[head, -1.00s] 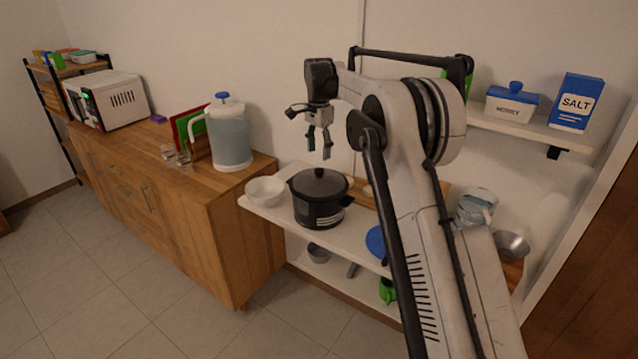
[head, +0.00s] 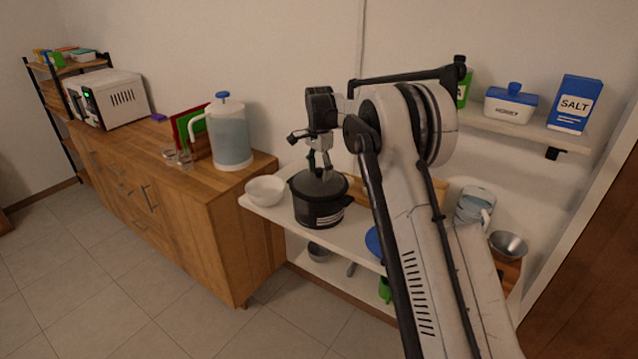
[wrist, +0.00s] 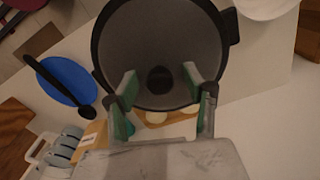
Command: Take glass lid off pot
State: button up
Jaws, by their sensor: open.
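A black pot (head: 318,210) stands on the white shelf, its glass lid (head: 312,184) on top. In the wrist view the lid (wrist: 160,45) is a grey disc with a dark round knob (wrist: 160,79). My gripper (head: 320,167) points down just above the lid. In the wrist view its fingers (wrist: 160,82) are open, one on each side of the knob, with a gap to it on both sides. The knob is largely hidden by the fingers in the head view. I cannot tell whether the fingertips touch the lid.
A white bowl (head: 265,190) stands left of the pot. A blue plate (wrist: 67,81) with a dark utensil lies on the other side. A wooden board (wrist: 170,120) with pale round items is close by. A wooden counter (head: 225,190) bears a water dispenser (head: 230,138).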

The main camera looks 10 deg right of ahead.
grip_shut()
dwell(0.3)
